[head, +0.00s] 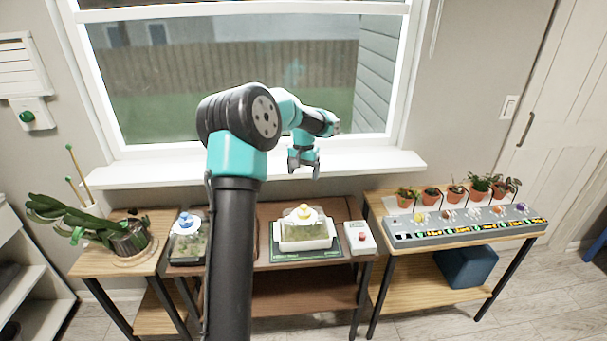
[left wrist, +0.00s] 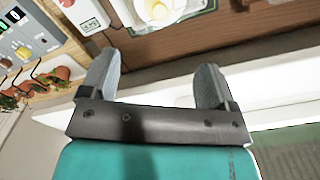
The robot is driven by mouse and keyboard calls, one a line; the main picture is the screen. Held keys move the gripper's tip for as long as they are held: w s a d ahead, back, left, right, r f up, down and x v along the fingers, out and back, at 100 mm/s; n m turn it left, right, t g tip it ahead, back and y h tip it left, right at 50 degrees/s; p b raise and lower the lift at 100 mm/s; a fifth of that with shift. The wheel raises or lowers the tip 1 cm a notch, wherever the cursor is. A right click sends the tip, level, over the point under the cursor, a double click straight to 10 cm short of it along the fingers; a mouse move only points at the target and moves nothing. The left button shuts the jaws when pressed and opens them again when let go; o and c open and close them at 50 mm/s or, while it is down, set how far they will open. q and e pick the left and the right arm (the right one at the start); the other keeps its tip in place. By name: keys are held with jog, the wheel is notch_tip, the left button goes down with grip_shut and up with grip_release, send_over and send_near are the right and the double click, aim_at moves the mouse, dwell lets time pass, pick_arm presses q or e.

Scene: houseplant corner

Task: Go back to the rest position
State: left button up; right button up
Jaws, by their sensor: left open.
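My left gripper (head: 304,168) hangs in the air in front of the window, above the back of the middle table. Its jaws are apart with nothing between them. In the left wrist view the two grey fingers (left wrist: 152,92) stand wide apart over the white window sill and the back edge of the brown table. My left arm, teal and black, crosses the middle of the head view and hides part of the middle table. My right gripper does not show in either view.
A terrarium with a yellow knob (head: 304,212) stands in a white tray on the middle table, left of a white box with a red button (head: 360,237). A blue-knobbed terrarium (head: 187,235) is farther left. Potted plants (head: 453,193) line the right table. The window sill (head: 370,165) is bare.

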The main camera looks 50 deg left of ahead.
pick_arm(q)
jog(key=shift+f, duration=0.1)
jog(key=d+f+m+h, duration=0.2)
jog(key=d+f, duration=1.8)
jog(key=f, duration=0.2)
jog(key=s+d+f+h, duration=0.1)
jog(key=s+d+f, duration=0.5)
jog(key=s+d, duration=0.3)
jog(key=s+d+f, duration=0.6)
jog(key=s+d, duration=0.4)
jog(key=d, duration=0.1)
jog(key=shift+f+m+t+h, duration=0.4)
jog(key=shift+a, duration=0.15)
